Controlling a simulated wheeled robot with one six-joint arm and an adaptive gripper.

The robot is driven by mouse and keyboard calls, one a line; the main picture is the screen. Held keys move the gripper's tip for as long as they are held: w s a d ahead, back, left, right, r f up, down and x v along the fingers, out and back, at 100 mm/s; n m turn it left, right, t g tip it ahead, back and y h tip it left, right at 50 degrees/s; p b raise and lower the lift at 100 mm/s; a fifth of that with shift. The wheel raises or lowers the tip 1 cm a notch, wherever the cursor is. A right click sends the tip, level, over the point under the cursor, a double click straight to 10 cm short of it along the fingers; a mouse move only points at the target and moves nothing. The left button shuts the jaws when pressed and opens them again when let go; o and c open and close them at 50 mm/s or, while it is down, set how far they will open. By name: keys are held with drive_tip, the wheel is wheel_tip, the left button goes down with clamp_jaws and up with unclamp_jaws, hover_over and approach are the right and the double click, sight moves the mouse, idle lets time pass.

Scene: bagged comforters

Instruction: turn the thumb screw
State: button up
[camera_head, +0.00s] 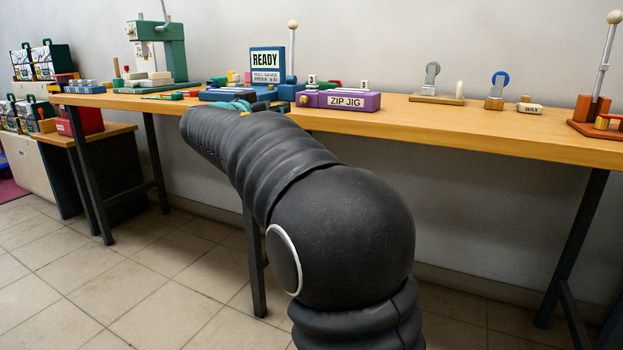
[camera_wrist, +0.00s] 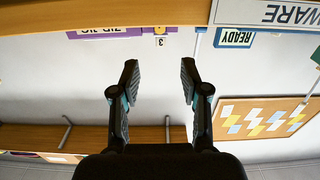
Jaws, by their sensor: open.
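I cannot pick out the thumb screw for certain in either view. A purple block marked ZIP JIG (camera_head: 338,101) lies on the workbench (camera_head: 465,124); the block also shows upside down at the top of the wrist view (camera_wrist: 105,33). A small tag marked 3 (camera_wrist: 160,42) shows beside it there. My gripper (camera_wrist: 159,72) is open, with nothing between its fingers. In the head view my arm reaches to the bench's front edge left of the purple block and hides most of the gripper.
A READY sign (camera_head: 267,64) stands behind the jig. A green press (camera_head: 165,50) is at the left. A wheel stand (camera_head: 432,78), a blue-ringed stand (camera_head: 497,88), a wax block (camera_head: 530,108) and an orange-based post (camera_head: 597,105) are at the right. Bare bench lies between.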

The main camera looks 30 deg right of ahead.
drive_tip(key=s+f+n+g+y+p, duration=0.2)
drive_tip(key=s+f+y+p, duration=0.1)
drive_tip(key=s, duration=0.8)
drive_tip(key=s+a+f+n+g+y+p, duration=0.1)
drive_tip(key=s+f+n+g+y+p, duration=0.1)
drive_tip(key=s, duration=0.9)
wheel_tip(320, 180, down, 3)
drive_tip(key=shift+s+f+n+y+p, duration=0.15)
drive_tip(key=shift+s+n+y+p, duration=0.2)
drive_tip(key=shift+n+y+p, duration=0.55)
